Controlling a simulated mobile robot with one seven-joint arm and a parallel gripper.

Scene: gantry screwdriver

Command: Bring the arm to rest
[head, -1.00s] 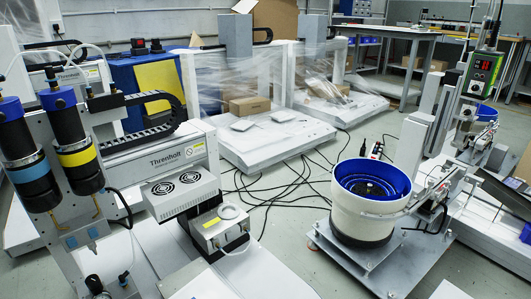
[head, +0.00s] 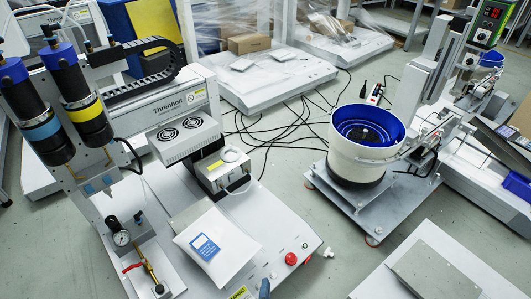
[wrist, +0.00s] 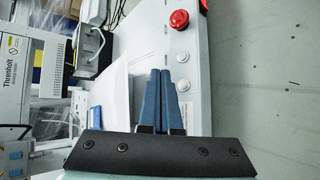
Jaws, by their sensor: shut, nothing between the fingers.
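My gripper (wrist: 161,76) shows in the wrist view with its two blue fingers pressed together and nothing between them. The fingers are beside the white machine base (wrist: 184,90), which carries a red button (wrist: 179,19) and pale buttons. A white packet with a blue label (wrist: 112,90) is just left of the fingers. In the head view only a dark blue fingertip (head: 264,288) shows at the bottom edge, by the front of that base. The rest of my arm is out of view there.
The gantry machine (head: 165,100) has two screwdriver-like cylinders (head: 80,105) at left. A gauge with a red-handled valve (head: 135,255) stands below. A blue-lined bowl feeder (head: 368,140) stands at right. Cables cross the floor; grey floor (head: 350,245) is free right of the base.

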